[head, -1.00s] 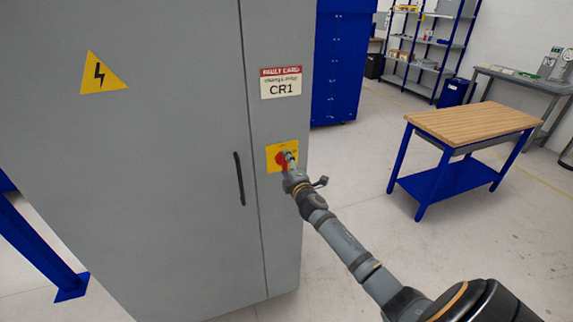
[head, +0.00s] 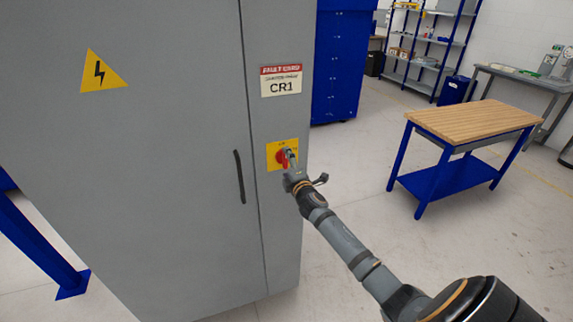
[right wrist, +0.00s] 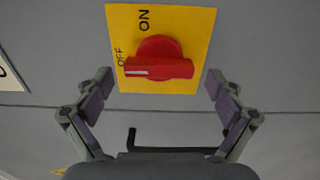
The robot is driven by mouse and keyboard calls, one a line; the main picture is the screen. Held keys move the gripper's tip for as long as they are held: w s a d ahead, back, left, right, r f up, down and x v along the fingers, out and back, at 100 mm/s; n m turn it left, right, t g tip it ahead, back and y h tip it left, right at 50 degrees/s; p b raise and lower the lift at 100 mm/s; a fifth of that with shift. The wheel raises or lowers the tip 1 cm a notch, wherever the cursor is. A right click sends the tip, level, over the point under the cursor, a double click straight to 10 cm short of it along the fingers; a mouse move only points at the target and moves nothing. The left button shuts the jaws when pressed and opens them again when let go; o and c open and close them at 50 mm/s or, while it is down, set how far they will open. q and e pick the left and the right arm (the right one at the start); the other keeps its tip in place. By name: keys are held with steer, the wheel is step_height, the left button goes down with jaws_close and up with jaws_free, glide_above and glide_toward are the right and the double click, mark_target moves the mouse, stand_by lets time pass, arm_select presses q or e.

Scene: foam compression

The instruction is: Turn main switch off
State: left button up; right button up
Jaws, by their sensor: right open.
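The main switch is a red rotary knob (right wrist: 158,58) on a yellow plate (right wrist: 196,20) marked ON and OFF. In the right wrist view its handle bar lies level, with the white mark at its left end beside the OFF label. In the head view the red switch (head: 282,157) is on the grey cabinet (head: 180,170), partly covered by my right gripper (head: 291,166). In the right wrist view my right gripper (right wrist: 159,78) is open, one finger on each side of the knob, with gaps to both. My left gripper is not in view.
The cabinet has a black door handle (head: 239,177), a CR1 label (head: 281,81) and a yellow warning triangle (head: 102,72). A wood-topped blue table (head: 475,121) stands to the right, with shelves (head: 425,45) behind. The floor between cabinet and table is clear.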

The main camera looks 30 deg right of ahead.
steer(key=v, duration=1.2)
steer(key=s+d+f+m+g+b, duration=0.1)
steer(key=s+d+f+m+g, duration=0.2)
steer(key=f, duration=1)
steer(key=s+f+m+g+b, duration=0.1)
steer(key=s+f+m+g, duration=0.3)
steer(key=f, duration=0.8)
steer(key=s+d+f+m+g+b, duration=0.15)
steer(key=s+f, duration=0.45)
steer(key=f, duration=0.7)
steer(key=s+a+f+m+g+y+b, duration=0.1)
steer(key=s+a+f+m+g, duration=0.3)
steer(key=s+f, duration=1.1)
steer(key=s+a+f+m+g+y+b, duration=0.1)
steer(key=s+a+f+g, duration=0.1)
steer(key=s+a+f, duration=0.3)
steer(key=s+a+f+m+g+y, duration=0.1)
steer(key=s+a+f, duration=0.4)
steer(key=s, duration=0.7)
steer(key=shift+a+f+m+g+b, duration=0.2)
steer(key=shift+a+m+g+b, duration=0.2)
steer(key=shift+a, duration=0.25)
